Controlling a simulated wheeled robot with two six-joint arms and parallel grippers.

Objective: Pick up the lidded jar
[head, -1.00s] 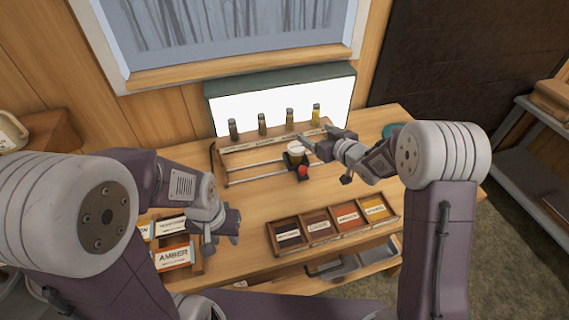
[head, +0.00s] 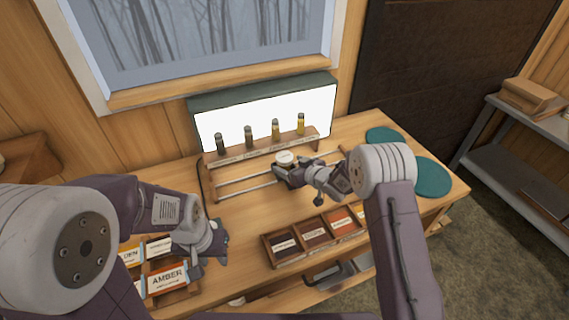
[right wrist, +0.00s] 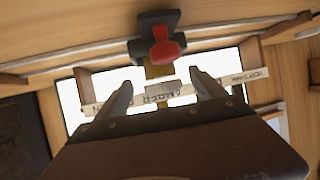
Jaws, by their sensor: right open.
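The lidded jar (head: 285,157) has a pale round lid and sits on the sliding rails in front of the vial rack. My right gripper (head: 281,172) is close in front of it and hides most of its body and carriage. In the right wrist view, which is upside down, the jar's amber body (right wrist: 158,72) shows below a black carriage (right wrist: 150,20) with a red knob (right wrist: 164,45). My right gripper (right wrist: 160,84) is open, one finger on each side of the jar in the picture. Contact is not visible. My left gripper (head: 212,247) hangs over the front left; its jaw opening is unclear.
A rack (head: 262,147) with several vials stands behind the rails, before a bright light panel (head: 235,117). A sectioned tray (head: 270,255) of labelled cards lies in front; more labelled boxes (head: 160,284) are at front left. Teal discs (head: 432,178) lie on the right of the table.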

